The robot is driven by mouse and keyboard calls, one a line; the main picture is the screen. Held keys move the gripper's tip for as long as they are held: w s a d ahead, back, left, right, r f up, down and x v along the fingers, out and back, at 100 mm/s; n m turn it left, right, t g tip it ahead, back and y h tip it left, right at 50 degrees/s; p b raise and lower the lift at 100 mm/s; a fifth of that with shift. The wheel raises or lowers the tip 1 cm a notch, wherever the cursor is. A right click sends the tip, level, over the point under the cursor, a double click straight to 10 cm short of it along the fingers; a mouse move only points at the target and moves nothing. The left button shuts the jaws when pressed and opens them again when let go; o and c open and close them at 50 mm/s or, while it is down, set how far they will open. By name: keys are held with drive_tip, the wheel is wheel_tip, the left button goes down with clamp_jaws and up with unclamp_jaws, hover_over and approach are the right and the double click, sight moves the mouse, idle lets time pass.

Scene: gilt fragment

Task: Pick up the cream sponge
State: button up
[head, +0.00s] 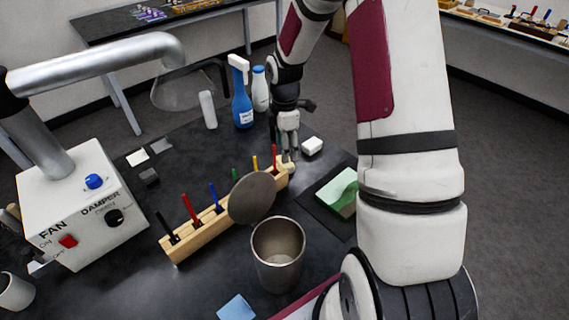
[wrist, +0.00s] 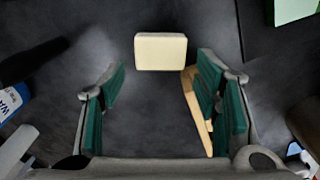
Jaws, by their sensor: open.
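The cream sponge (wrist: 160,52) is a small pale block lying flat on the dark bench, ahead of my fingers in the wrist view. In the head view it appears as a whitish block (head: 312,146) just right of my gripper (head: 287,148). My gripper is open, with green-padded fingers (wrist: 160,100) spread wide in the wrist view. Nothing is between the pads on the sponge, and the sponge is apart from both fingers. A pale wooden piece (wrist: 198,112) shows beside the right finger; I cannot tell whether they touch.
A wooden rack (head: 205,228) with coloured sticks and a grey disc (head: 252,198) stand near my gripper. A metal cup (head: 278,256) is in front. A green block (head: 338,190) lies on a dark mat at right. A blue spray bottle (head: 241,108) and white bottle (head: 260,90) stand behind.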

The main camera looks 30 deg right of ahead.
drive_tip(key=shift+f+p, duration=0.4)
drive_tip(key=shift+f, duration=2.6)
drive_tip(key=c, duration=0.6)
drive_tip(key=shift+o, duration=0.2)
wheel_tip(320, 180, up, 10)
drive_tip(key=shift+b, duration=0.35)
drive_tip(key=shift+o, duration=0.4)
